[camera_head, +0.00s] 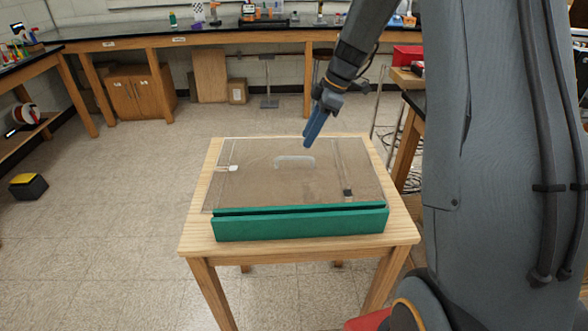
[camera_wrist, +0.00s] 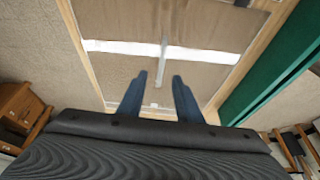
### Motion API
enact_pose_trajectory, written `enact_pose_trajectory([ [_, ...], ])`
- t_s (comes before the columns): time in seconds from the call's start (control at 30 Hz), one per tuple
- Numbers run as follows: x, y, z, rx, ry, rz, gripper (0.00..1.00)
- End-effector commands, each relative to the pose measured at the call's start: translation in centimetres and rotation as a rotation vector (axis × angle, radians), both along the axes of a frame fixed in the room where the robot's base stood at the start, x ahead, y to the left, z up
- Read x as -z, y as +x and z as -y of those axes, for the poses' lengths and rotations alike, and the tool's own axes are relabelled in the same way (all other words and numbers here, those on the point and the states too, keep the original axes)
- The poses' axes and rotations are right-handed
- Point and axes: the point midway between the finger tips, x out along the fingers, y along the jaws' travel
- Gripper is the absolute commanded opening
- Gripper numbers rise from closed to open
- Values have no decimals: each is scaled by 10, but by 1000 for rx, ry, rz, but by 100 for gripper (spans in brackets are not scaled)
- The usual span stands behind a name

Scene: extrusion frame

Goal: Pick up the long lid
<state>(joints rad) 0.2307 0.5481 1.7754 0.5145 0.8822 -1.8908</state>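A flat see-through panel (camera_head: 255,182) with a pale raised handle (camera_head: 294,160) lies on the wooden table; it looks like the lid. A long green bar (camera_head: 300,223) runs along its front edge. My gripper (camera_head: 307,143) is above the panel's back right part, pointing down, apart from the handle. In the wrist view my gripper (camera_wrist: 158,77) is open with nothing between its fingers. The handle (camera_wrist: 164,44) shows there as a narrow pale bar ahead of the gap, and the green bar (camera_wrist: 275,68) is at the right.
The small wooden table (camera_head: 199,238) has a narrow bare border. A white fitting (camera_head: 232,168) is at the panel's left, a dark one (camera_head: 348,194) at its right. The floor (camera_head: 110,200) to the left is mostly clear. A bench (camera_head: 190,37) with lab items stands behind.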

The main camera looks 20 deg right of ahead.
Motion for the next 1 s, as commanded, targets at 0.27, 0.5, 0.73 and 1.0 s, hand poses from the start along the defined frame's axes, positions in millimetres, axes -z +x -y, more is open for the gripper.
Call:
enact_pose_trajectory([
  [0.27, 22, 3, -11, -15, 3, 4, 32],
  [0.5, 45, 2, -28, -14, 3, 1, 32],
  [0.73, 66, 5, -36, -11, 2, 4, 32],
  [1.0, 69, 6, -36, -12, 2, 6, 30],
])
